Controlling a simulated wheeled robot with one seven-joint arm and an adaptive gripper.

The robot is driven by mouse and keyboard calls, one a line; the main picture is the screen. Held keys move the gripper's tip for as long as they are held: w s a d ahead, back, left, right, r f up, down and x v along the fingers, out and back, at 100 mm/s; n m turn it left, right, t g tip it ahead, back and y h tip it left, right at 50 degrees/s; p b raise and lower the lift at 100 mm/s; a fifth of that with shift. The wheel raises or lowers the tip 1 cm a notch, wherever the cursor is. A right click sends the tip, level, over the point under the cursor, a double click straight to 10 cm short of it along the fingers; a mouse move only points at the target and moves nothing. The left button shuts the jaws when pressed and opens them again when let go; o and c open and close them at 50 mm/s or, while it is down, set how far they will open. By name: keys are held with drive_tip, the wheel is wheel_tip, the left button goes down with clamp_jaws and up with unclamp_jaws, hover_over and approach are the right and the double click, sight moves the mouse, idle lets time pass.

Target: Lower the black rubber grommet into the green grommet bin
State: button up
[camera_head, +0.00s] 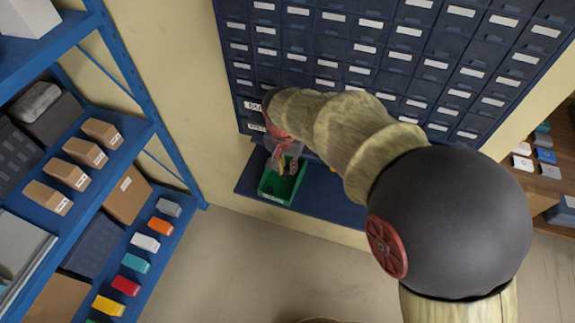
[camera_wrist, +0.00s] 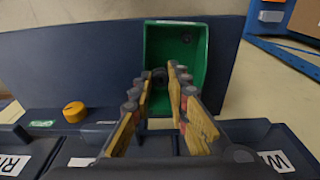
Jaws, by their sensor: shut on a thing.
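The green grommet bin (camera_head: 270,189) stands on the dark blue ledge below the drawer cabinet. It also shows in the wrist view (camera_wrist: 152,45), where I look down into it. My gripper (camera_head: 288,168) points down over the bin. In the wrist view my gripper's (camera_wrist: 159,72) fingertips overlap the bin's near part, shut on a small dark round thing, the black rubber grommet (camera_wrist: 159,77). The grommet is partly hidden by the fingers, and its height above the bin floor is hard to tell. Another dark round thing (camera_wrist: 187,38) shows inside the bin.
The drawer cabinet (camera_head: 330,65) with labelled drawers rises right behind the bin. A yellow-orange ring (camera_wrist: 75,112) lies on the dark blue ledge (camera_wrist: 70,65) beside the bin. A blue shelf rack (camera_head: 140,140) with boxes stands at the left. The floor in front is clear.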

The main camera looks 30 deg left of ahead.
idle(0.4)
drive_tip(key=shift+f+b, duration=1.8)
drive_tip(key=shift+f, duration=1.65)
drive_tip(key=o, duration=0.8)
drive_tip(key=r, duration=0.4)
drive_tip(key=s+r, duration=0.1)
drive_tip(key=r, duration=0.6)
drive_tip(key=shift+s+d+r, duration=0.2)
drive_tip(key=shift+r, duration=0.2)
